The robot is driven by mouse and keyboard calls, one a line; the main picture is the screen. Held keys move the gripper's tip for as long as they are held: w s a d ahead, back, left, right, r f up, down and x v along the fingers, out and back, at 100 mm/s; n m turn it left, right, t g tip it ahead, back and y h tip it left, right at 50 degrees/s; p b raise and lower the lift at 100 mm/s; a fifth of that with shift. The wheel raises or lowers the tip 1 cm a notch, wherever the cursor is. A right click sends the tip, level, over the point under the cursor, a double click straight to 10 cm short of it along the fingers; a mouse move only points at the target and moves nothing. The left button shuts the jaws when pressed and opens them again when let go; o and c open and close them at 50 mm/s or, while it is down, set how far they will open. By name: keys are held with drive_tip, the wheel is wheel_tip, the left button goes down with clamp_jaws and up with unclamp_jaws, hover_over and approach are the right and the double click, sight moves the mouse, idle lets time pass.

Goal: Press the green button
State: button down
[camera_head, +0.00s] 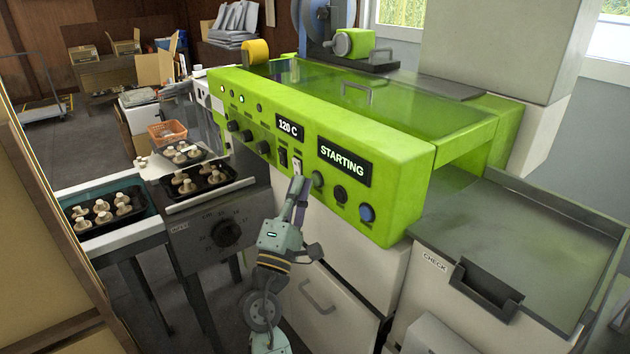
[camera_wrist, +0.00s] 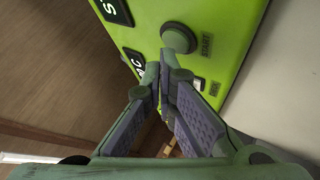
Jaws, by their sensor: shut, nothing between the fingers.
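The green button (camera_head: 318,179) is a round knob on the front of the lime-green machine panel (camera_head: 392,200), below the display (camera_head: 343,160) that reads STARTING. In the wrist view the green button (camera_wrist: 180,38) sits beside the label START, just beyond my fingertips. My gripper (camera_head: 298,183) is shut and empty, with its fingertips close to the panel, just left of the button and below a white switch (camera_head: 297,165). In the wrist view my gripper (camera_wrist: 164,66) has its fingertips together, pointing at the panel. I see no clear contact with the button.
A dark button (camera_head: 340,194) and a blue button (camera_head: 367,213) stand to the right on the panel. A second display (camera_head: 290,129) reads 120 C. Mushroom trays (camera_head: 103,208) lie at the left. A metal bench top (camera_head: 530,240) is at the right.

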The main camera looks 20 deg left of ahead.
drive_tip(key=shift+s+a, duration=0.2)
drive_tip(key=shift+s, duration=0.05)
drive_tip(key=s+a, duration=0.1)
drive_tip(key=s, duration=0.1)
drive_tip(key=s+a+b, duration=0.1)
drive_tip(key=s+a, duration=0.1)
idle(0.5)
drive_tip(key=shift+y, duration=0.3)
